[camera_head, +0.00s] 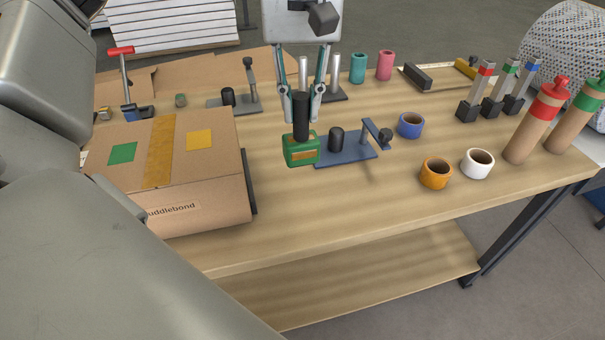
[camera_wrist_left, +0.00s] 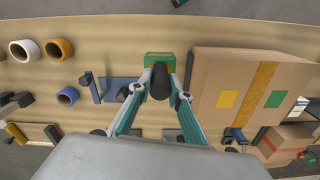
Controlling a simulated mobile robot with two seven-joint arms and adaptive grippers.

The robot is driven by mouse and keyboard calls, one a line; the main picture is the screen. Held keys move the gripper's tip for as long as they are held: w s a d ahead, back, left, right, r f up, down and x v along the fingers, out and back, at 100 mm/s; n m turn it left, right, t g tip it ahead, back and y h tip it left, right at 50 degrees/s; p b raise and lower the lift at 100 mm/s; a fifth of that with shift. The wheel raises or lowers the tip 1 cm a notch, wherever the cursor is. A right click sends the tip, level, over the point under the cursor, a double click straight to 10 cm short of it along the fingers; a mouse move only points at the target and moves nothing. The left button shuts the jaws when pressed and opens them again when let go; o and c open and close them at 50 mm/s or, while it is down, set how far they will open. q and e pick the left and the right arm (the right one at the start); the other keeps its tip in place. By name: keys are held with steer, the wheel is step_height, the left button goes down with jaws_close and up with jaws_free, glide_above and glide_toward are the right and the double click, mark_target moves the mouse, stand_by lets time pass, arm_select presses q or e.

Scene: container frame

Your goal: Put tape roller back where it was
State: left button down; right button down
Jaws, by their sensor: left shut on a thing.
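The tape roller (camera_head: 301,150), as I take it, is a green block with tan patches and a black upright handle. In the head view my left gripper (camera_head: 301,98) comes down from above and is shut on the black handle. In the left wrist view the green block (camera_wrist_left: 160,58) sits beyond the fingertips of the left gripper (camera_wrist_left: 159,88). The roller is at the left end of a blue stand (camera_head: 352,154) with a black knob and a raised arm. I cannot tell whether the roller touches the table. My right gripper is not in view.
A taped cardboard box (camera_head: 205,170) stands close left of the roller. Blue (camera_head: 410,125), orange (camera_head: 436,173) and white (camera_head: 477,164) tape rolls lie right. A grey stand (camera_head: 235,103) is behind. Red and green bottles stand far right. The front middle of the table (camera_head: 340,200) is clear.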

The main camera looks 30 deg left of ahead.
mark_target(301, 166)
arm_select(q)
step_height(301, 166, down, 9)
steer(key=shift+r+b, duration=0.1)
steer(key=shift+b, duration=0.55)
steer(key=shift+f, duration=0.5)
step_height(301, 166, down, 4)
steer(key=shift+b, duration=0.3)
steer(key=shift+f, duration=0.1)
steer(key=c, duration=1.8)
jaws_free()
steer(key=shift+f, duration=0.1)
steer(key=shift+c, duration=0.2)
